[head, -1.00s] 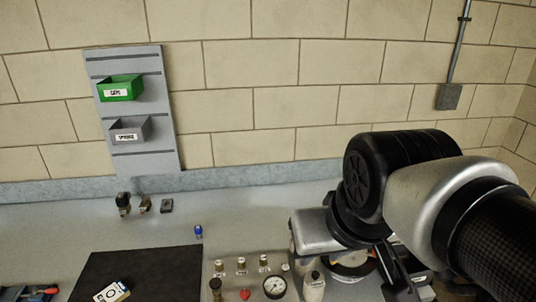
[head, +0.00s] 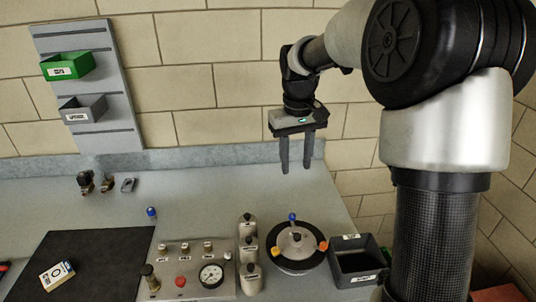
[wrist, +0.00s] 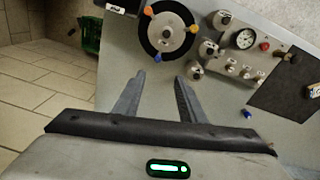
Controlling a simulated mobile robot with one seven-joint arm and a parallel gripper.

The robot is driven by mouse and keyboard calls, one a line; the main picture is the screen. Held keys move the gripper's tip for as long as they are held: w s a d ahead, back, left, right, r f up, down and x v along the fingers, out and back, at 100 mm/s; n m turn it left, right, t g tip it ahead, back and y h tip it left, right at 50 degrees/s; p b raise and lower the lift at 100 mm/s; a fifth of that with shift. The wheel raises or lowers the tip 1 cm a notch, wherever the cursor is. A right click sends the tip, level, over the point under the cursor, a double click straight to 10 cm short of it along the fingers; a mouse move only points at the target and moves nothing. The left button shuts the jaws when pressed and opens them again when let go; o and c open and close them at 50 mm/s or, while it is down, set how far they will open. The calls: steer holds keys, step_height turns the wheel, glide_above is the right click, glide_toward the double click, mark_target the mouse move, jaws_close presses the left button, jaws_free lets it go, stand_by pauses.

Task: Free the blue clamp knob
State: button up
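A round black device with a silver centre (head: 297,244) stands on the bench. Several coloured clamp knobs sit around its rim. The blue clamp knob (head: 292,216) is at its back edge, with a yellow knob (head: 276,252) and an orange knob (head: 323,246) nearer the front. In the wrist view the blue clamp knob (wrist: 157,57) shows just beyond and between my fingertips. My gripper (head: 296,169) is open and empty, fingers pointing down, above and behind the device. Its fingers (wrist: 159,77) are apart and touch nothing visible.
A dark open bin (head: 340,277) stands right of the device. Grey bottle-like parts (head: 248,243) and a gauge panel (head: 190,278) stand to its left. Bench behind the panel is mostly clear.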

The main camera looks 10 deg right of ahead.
mark_target(292, 215)
steer(key=shift+g, duration=0.3)
steer(key=w+f, duration=0.1)
steer(key=f, duration=0.6)
steer(key=w+f, duration=0.1)
steer(key=f, duration=0.6)
steer(key=w+f, duration=0.1)
steer(key=f, duration=0.6)
steer(key=shift+w+d+f+p, duration=0.1)
steer(key=shift+d+p, duration=0.3)
jaws_close()
